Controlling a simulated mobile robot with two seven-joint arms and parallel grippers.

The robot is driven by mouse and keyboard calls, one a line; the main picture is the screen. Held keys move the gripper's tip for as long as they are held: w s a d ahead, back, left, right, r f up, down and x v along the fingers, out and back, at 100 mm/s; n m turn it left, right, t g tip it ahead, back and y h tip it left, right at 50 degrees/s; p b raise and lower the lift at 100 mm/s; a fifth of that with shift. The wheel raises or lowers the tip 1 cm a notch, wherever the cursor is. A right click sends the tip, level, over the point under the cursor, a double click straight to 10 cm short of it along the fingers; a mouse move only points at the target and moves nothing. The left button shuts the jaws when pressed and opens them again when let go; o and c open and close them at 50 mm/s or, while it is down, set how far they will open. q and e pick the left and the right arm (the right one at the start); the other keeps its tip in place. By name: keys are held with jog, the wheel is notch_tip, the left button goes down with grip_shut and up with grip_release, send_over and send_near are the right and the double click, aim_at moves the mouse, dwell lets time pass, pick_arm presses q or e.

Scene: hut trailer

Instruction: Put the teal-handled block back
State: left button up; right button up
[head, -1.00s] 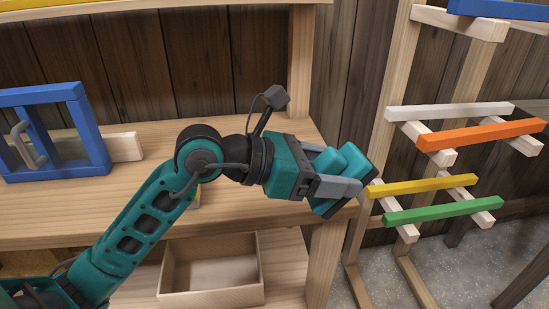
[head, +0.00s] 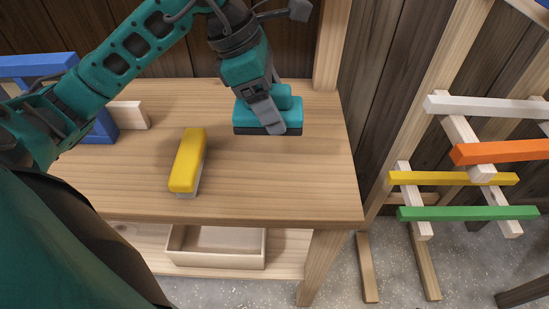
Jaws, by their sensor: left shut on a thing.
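The teal-handled block (head: 243,117) has a teal top and a dark underside. It is at the right part of the wooden workbench (head: 300,185), upright, with its dark side down. It looks to be on or just above the bench top; I cannot tell if it touches. My left gripper (head: 270,118) comes down from above and is shut on the block, its near finger covering part of the front. My right gripper is not in view.
A yellow-topped block (head: 188,160) lies on the bench, left of the teal one. A blue frame (head: 40,65) stands at the far left by a pale wood piece (head: 130,114). An open box (head: 216,247) sits on the lower shelf. A rack with colored bars (head: 455,179) stands right.

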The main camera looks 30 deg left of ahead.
aim_at(236, 105)
pick_arm(q)
notch_tip(236, 105, down, 14)
jog(key=shift+w+f+b, duration=0.1)
jog(key=shift+b, duration=0.3)
jog(key=o, duration=0.9)
jog(key=shift+o, duration=0.2)
jog(key=v, duration=1.2)
jog(key=shift+d, duration=0.1)
